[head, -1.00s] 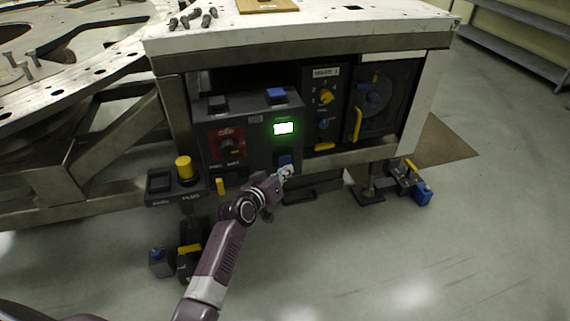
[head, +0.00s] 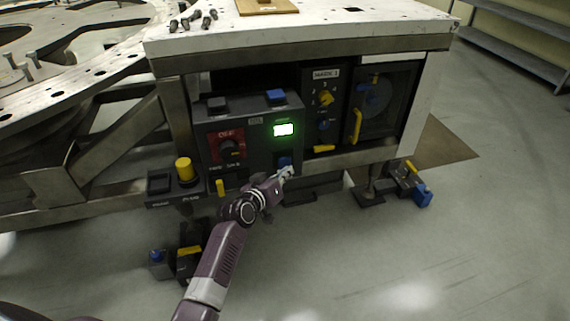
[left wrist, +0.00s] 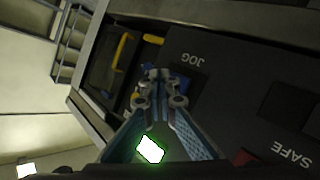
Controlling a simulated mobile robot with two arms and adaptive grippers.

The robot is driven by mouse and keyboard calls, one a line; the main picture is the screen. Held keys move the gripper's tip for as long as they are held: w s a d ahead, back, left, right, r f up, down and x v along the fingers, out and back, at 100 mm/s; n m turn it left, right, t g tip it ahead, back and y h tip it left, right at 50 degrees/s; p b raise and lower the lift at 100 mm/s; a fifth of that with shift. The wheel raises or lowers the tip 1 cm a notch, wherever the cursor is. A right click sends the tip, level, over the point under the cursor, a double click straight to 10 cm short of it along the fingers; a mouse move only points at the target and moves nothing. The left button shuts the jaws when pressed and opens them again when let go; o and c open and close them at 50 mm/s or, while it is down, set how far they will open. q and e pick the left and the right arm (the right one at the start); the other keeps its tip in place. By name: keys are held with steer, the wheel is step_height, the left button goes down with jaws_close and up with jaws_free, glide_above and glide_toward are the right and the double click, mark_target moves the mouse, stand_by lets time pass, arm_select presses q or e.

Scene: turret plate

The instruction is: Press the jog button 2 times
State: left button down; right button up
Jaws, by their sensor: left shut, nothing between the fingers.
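The blue jog button (head: 284,160) is low on the right of the dark control box (head: 257,150), under a lit green-white display (head: 284,130). My left gripper (head: 289,172) comes up from below, its tips right at the button and partly covering it. In the left wrist view the shut, empty fingertips (left wrist: 160,75) are beside the upside-down JOG label (left wrist: 193,59). The blue button (left wrist: 183,81) is partly hidden behind a finger. I cannot tell whether the tips touch it or whether it is pressed in. My right gripper is not in view.
The box also has a black button (head: 217,104), another blue button (head: 276,96) and a red-backed knob (head: 228,148). A panel with yellow and blue knobs (head: 326,98) is at right. A yellow button (head: 184,168) stands at left.

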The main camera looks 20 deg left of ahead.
arm_select(q)
steer(key=shift+w, duration=0.1)
stand_by(0.4)
steer(key=shift+w+a, duration=0.25)
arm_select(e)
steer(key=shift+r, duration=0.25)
